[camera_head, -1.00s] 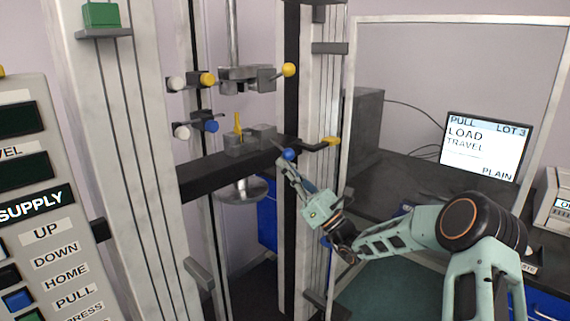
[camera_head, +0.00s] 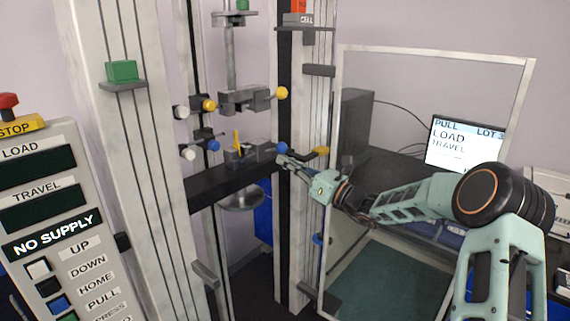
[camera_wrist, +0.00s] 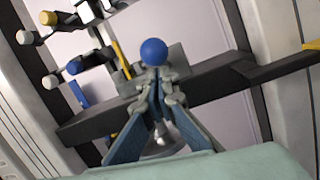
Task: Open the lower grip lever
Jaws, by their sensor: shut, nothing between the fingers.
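The lower grip (camera_head: 246,154) is a grey clamp on the dark crossbeam, with a small yellow upright piece on it. Its lever ends in a blue ball (camera_head: 282,148) at the grip's right, above the beam's top edge. My gripper (camera_head: 281,160) is shut and empty, just below the blue ball. In the wrist view the blue ball (camera_wrist: 154,52) stands just beyond my closed fingertips (camera_wrist: 161,88). The fingers hide most of the lever's arm and part of the grip. I cannot tell whether the fingertips touch the lever.
The upper grip (camera_head: 243,100) with a yellow ball (camera_head: 281,93) hangs above. The dark crossbeam (camera_head: 225,186) and right column (camera_head: 304,190) are close to my gripper. A control panel (camera_head: 45,220) reads NO SUPPLY.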

